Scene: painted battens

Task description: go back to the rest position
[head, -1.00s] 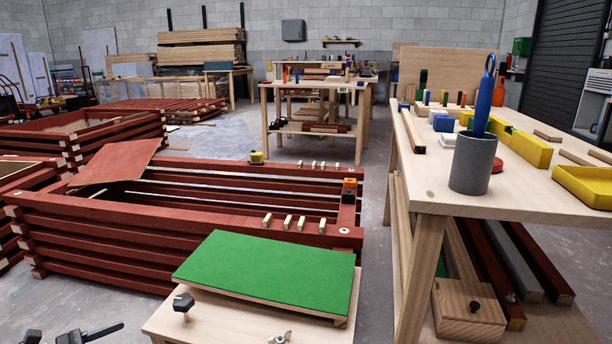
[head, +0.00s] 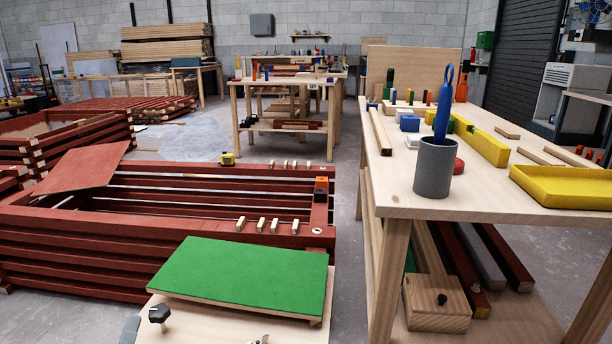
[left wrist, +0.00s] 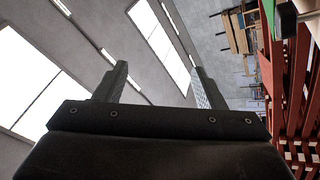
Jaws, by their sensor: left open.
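My left gripper (left wrist: 157,88) shows in the left wrist view with its two grey fingers apart and nothing between them. Behind the fingers are the ceiling and bright skylights, with the workshop tilted along the right side. In the head view only a small grey piece, likely of my left gripper (head: 131,329), shows at the bottom left edge, beside the small table with the green board (head: 242,276). My right gripper is in neither view now.
A stack of red battens (head: 75,253) stands at the left. A wooden workbench (head: 480,198) with a grey cup (head: 435,168) and yellow tray (head: 565,187) stands at the right. Clear grey floor (head: 345,215) lies between them.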

